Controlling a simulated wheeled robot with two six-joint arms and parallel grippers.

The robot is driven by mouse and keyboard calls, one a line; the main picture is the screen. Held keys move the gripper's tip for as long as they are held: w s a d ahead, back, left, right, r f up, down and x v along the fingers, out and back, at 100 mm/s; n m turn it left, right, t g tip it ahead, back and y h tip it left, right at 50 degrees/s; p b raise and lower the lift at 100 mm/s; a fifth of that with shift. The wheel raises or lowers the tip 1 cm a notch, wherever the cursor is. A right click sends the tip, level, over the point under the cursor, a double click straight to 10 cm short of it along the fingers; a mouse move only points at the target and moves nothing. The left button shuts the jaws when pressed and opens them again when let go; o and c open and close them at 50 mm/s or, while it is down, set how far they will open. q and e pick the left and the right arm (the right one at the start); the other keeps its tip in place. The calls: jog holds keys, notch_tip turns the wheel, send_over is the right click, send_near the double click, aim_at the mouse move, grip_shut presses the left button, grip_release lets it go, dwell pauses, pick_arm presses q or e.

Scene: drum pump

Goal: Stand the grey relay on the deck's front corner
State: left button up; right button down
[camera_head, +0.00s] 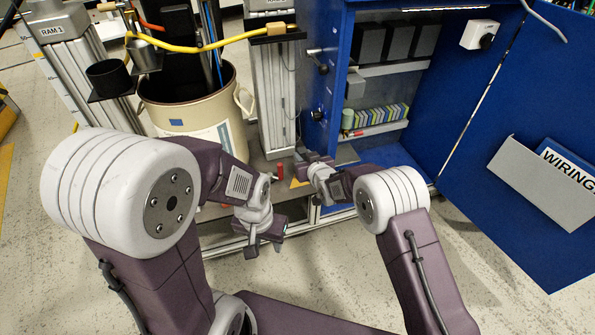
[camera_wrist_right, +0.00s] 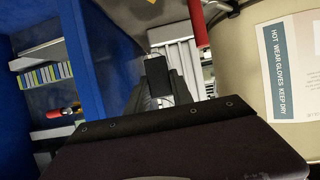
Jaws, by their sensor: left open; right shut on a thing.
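My right gripper (camera_head: 312,165) is over the deck, between the drum and the blue cabinet. In the right wrist view it is shut on a small dark grey block (camera_wrist_right: 157,78), which looks like the relay. In the head view the fingers and wrist largely hide the relay. The deck (camera_head: 278,163) is the grey base of the machine, with a yellow patch (camera_head: 298,183) near its front edge, just below the right gripper. Whether the relay touches the deck, I cannot tell. My left gripper (camera_head: 264,243) is open and empty, lower and in front of the deck's edge.
Floor in front is clear.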

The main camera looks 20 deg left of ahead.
aim_at(303, 184)
notch_tip(303, 184, down, 10)
jog(key=b, duration=0.5)
jog(key=shift+d+f+b, duration=0.1)
jog(key=shift+f+b, duration=0.05)
jog(key=shift+b, duration=0.2)
jog(key=c, duration=1.1)
grip_release()
